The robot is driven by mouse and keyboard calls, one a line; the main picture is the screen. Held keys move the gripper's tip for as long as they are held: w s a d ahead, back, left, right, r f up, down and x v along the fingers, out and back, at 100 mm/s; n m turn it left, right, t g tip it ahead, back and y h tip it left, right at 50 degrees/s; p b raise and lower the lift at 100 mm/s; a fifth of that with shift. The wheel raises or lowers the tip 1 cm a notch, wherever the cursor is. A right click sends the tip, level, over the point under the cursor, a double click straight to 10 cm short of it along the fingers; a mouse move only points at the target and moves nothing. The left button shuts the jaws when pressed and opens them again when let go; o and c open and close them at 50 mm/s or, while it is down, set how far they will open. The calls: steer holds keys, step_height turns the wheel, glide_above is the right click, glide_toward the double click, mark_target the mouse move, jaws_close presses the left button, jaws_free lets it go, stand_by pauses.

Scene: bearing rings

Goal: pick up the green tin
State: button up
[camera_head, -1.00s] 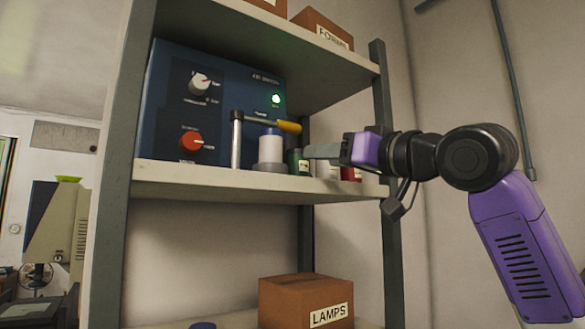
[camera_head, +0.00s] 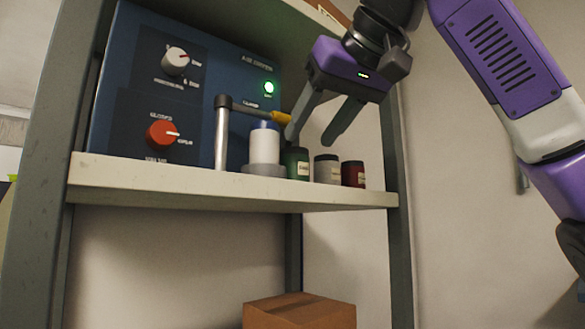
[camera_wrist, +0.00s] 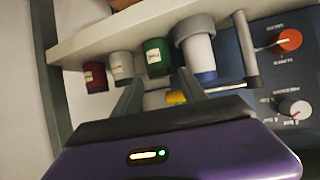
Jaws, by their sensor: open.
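The green tin (camera_head: 297,163) stands upright on the shelf, between a white bottle and a grey tin. It also shows in the wrist view (camera_wrist: 156,58), where the picture is turned over and the tin lies ahead of the fingers. My gripper (camera_head: 309,138) is open and empty, pointing down from above. In the head view its left fingertip is just above the green tin and its right fingertip is above the grey tin. I cannot tell the exact depth between fingers and tin.
The white bottle (camera_head: 265,146) sits in a grey ring beside a metal post (camera_head: 222,140) with a yellow-tipped arm. The grey tin (camera_head: 327,169) and red tin (camera_head: 353,174) stand to the right. A blue machine (camera_head: 125,60) is behind. The shelf's front edge (camera_head: 180,183) is clear.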

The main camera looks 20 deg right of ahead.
mark_target(302, 148)
steer(key=p+x, duration=0.2)
steer(key=x, duration=0.4)
jaws_close()
